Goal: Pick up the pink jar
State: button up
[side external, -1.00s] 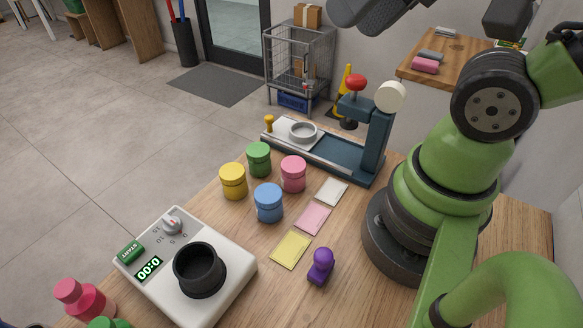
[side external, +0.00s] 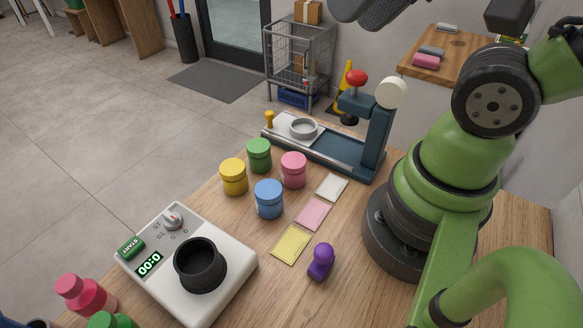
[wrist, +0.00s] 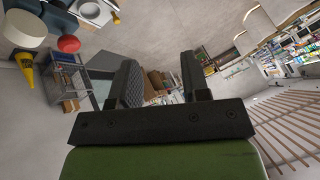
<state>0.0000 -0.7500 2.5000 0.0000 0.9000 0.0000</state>
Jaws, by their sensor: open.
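The pink jar (side external: 293,170) stands upright on the wooden counter in the side external view. It is right of the green jar (side external: 259,155) and behind the blue jar (side external: 268,199). The yellow jar (side external: 233,177) stands to the left. My gripper (wrist: 160,80) shows in the wrist view with its two dark fingers apart and nothing between them. It faces out across the room, away from the jars. In the side external view my arm rises at the right, and the fingertips cannot be made out there.
A teal press (side external: 365,135) with a red knob stands behind the jars. A white timer device (side external: 225,277) with a black cup is at front left. Yellow, pink and white cards and a purple stamp (side external: 321,262) lie in front of my base. Pink and green bottles stand at the front-left corner.

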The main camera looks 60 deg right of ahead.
jog(key=shift+o, duration=0.2)
jog(key=o, duration=0.6)
jog(key=shift+o, duration=0.2)
jog(key=m+g+h, duration=0.2)
jog(key=m+g, duration=0.1)
jog(key=g, duration=0.4)
send_over(293, 159)
notch_tip(293, 159, down, 20)
jog(key=shift+s+r, duration=0.1)
jog(key=shift+f, duration=5.45)
